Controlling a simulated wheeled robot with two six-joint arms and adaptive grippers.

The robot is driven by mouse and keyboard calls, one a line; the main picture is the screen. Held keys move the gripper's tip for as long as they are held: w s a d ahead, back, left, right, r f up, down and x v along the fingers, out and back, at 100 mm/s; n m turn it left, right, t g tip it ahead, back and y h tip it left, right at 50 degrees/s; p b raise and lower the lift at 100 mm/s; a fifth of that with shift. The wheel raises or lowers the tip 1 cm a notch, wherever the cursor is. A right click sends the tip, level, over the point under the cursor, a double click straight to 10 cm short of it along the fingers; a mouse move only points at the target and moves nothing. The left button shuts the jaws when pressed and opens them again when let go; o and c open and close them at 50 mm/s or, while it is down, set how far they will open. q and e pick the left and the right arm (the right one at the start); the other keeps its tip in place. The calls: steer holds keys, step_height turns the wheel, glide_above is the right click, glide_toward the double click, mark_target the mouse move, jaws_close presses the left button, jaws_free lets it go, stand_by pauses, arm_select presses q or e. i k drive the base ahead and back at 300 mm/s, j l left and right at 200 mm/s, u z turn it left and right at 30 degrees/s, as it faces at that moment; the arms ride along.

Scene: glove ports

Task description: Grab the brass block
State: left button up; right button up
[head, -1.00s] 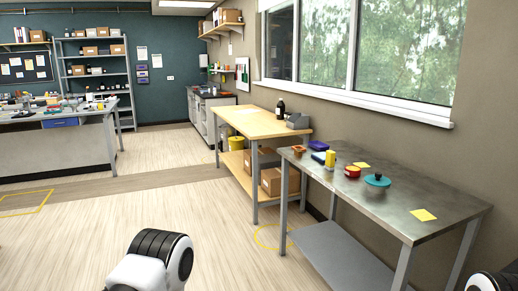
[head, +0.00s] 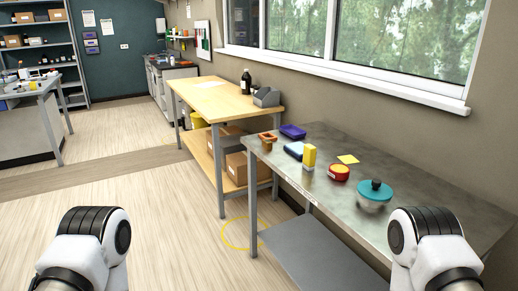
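No block in the head view is clearly brass. A small upright yellow block (head: 309,156) with a paler lower end stands on the metal table (head: 410,185) at the right. An orange-brown piece with an opening (head: 267,136) sits at that table's far left corner. I cannot tell whether either one is the brass block. Parts of my two arms show at the bottom left and bottom right, well short of these things. Neither of my grippers is in the picture.
The metal table also holds a purple tray-like item (head: 293,131), a blue item (head: 293,150), a red round tin (head: 338,172), a yellow note (head: 348,159) and a teal-lidded pot (head: 375,194). A wooden bench (head: 222,97) stands beyond.

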mark_target(267, 144)
steer(key=i+j+z, duration=0.2)
steer(key=i+j, duration=0.9)
steer(key=i+j+z, duration=0.2)
steer(key=i+j, duration=1)
steer(key=j, duration=0.1)
